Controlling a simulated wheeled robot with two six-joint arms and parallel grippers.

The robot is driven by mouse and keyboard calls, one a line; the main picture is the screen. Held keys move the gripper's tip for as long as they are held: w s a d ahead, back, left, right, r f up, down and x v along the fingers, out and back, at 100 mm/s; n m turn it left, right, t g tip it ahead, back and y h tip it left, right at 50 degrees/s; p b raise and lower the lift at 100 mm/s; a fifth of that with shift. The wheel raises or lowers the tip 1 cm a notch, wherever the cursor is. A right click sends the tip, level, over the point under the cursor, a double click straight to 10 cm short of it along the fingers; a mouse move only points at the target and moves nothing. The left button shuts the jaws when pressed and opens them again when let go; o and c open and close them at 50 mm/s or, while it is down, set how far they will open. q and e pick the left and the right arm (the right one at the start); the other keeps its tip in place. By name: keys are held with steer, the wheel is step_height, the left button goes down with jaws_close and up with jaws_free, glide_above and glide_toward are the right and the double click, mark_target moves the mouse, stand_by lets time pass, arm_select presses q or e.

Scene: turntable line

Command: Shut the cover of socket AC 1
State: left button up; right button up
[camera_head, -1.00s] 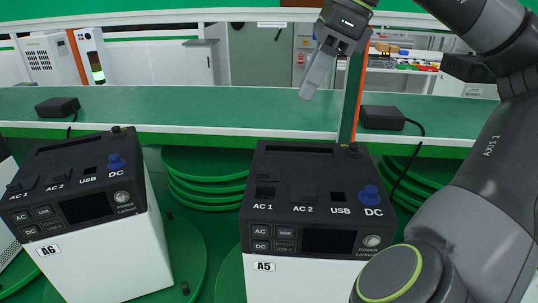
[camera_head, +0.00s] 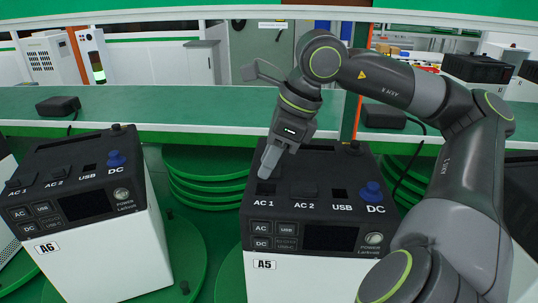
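The power station A5 (camera_head: 285,277) stands in front of me, a white box with a black top. Its AC 1 socket (camera_head: 265,188) shows as a dark square opening behind the AC 1 label. Its cover seems to be up at the socket's back edge, mostly hidden by my fingers. The AC 2 cover (camera_head: 303,190) lies flat. My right gripper (camera_head: 268,168) points down just behind the AC 1 opening, with its fingers together and nothing visible between them. I cannot tell whether it touches the cover. My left gripper is not in view.
A blue DC knob (camera_head: 372,193) and an open USB socket (camera_head: 339,193) are to the right on A5. A second station A6 (camera_head: 106,258) stands at left. Behind is a green bench (camera_head: 180,104) with black adapters (camera_head: 58,106). Green round turntables (camera_head: 207,178) lie between.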

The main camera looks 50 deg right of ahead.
steer(key=shift+a+f, duration=0.1)
steer(key=shift+f, duration=0.05)
jaws_close()
stand_by(0.4)
